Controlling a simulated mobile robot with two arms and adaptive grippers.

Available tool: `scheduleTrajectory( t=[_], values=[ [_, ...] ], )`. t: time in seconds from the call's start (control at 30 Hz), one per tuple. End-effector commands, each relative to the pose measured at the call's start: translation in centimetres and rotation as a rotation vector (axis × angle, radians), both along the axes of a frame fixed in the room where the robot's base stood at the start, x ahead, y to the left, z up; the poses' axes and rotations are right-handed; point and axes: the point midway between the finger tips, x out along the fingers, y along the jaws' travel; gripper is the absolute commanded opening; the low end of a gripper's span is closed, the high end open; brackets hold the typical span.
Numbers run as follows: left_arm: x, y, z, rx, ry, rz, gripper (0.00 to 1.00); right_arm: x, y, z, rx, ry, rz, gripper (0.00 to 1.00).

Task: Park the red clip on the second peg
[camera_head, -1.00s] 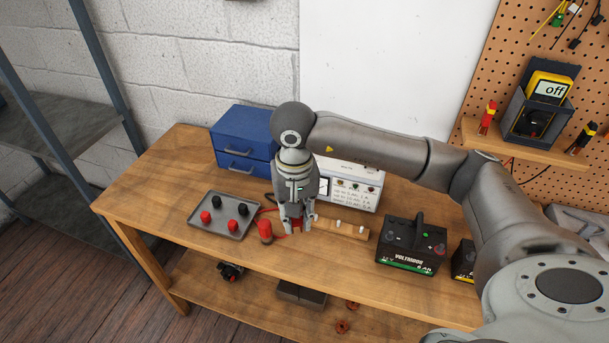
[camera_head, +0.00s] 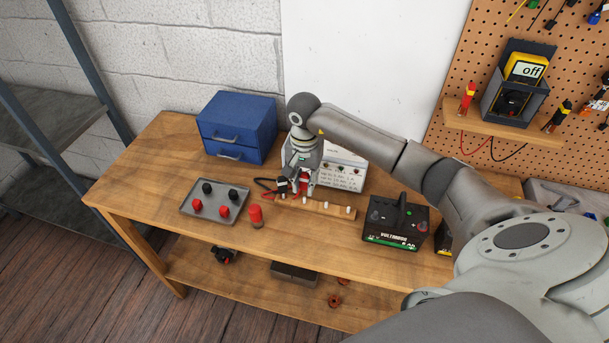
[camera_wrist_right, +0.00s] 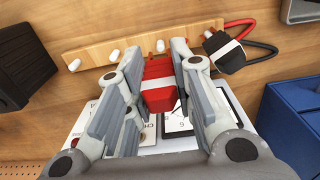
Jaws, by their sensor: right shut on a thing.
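My right gripper (camera_head: 303,190) is shut on the red clip (camera_wrist_right: 158,84), with its fingers on both sides of it. In the head view the red clip (camera_head: 305,175) shows only partly between the fingers. The gripper is over the back side of the wooden peg rail (camera_head: 318,206). The rail has a row of white pegs. In the wrist view the red clip is close to the second peg (camera_wrist_right: 160,46) from the black clip's end; contact cannot be told. The black clip (camera_wrist_right: 228,52), with a white band, is at the rail's end peg (camera_wrist_right: 208,34). My left gripper is not in view.
A white-faced tester (camera_head: 345,170) stands behind the rail, and a blue drawer box (camera_head: 238,125) at back left. A red cylinder (camera_head: 255,216) and a grey tray (camera_head: 215,218) with red and black knobs are left.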

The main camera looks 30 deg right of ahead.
Motion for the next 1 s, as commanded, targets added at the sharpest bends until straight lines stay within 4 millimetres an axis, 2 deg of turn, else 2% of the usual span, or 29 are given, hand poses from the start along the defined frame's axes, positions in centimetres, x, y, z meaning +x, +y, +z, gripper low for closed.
scheduleTrajectory(
  t=[0.07,0.43,1.0],
  values=[
    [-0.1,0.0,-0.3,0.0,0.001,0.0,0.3,0.0,0.0,-0.5,0.001,-0.002,0.0,0.11],
    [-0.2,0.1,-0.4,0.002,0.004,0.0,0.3,0.0,0.0,-0.6,0.0,-0.001,0.001,0.11],
    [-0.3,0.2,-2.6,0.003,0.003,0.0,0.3,0.0,0.0,-2.9,0.0,-0.001,0.001,0.11]
  ],
)
